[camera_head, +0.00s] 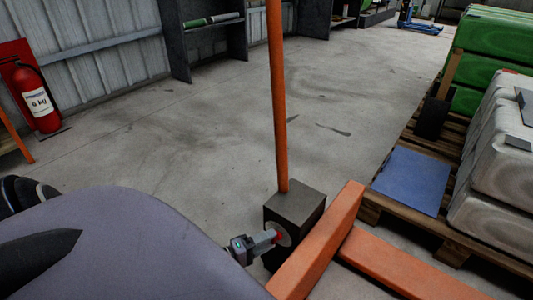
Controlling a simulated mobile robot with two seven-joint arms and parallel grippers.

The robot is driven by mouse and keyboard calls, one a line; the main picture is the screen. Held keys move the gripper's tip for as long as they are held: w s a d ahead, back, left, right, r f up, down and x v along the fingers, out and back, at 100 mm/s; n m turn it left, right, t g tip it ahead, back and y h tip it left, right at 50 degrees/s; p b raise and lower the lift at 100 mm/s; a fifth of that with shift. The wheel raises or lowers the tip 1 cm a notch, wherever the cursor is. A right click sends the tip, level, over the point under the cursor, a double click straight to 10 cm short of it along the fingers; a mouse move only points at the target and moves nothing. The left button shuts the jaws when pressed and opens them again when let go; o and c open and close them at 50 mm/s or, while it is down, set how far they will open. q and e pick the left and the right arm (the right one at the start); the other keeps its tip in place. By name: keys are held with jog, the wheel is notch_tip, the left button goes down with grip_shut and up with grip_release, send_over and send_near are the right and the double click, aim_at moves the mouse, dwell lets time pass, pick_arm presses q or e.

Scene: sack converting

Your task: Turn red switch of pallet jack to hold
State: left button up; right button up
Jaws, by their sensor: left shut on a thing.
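The orange pallet jack has an upright handle (279,100) rising from a dark box (297,202) and orange forks (400,268) running to the lower right. On the near face of the box is a pale round plate (285,240) with the small red switch (279,235) at its middle. My left gripper (272,236) is at the plate, its fingers shut on the red switch. The fingertips cover much of the switch, so its setting cannot be read. My right gripper is not in view.
A wooden pallet (455,237) with pale sacks (500,165) and a blue sheet (412,181) stands at the right, with green sacks (490,45) behind. A red fire extinguisher (38,98) is at the left wall. The concrete floor between is open.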

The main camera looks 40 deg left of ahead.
pick_arm(q)
jog(key=shift+f+n, duration=0.1)
jog(key=shift+n, duration=0.2)
dwell(0.4)
jog(key=o, duration=1.1)
jog(key=shift+c, duration=0.2)
jog(key=p+v, duration=0.1)
jog(key=v, duration=0.6)
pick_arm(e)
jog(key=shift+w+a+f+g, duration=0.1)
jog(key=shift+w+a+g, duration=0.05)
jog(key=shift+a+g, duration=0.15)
pick_arm(q)
jog(key=shift+s, duration=0.15)
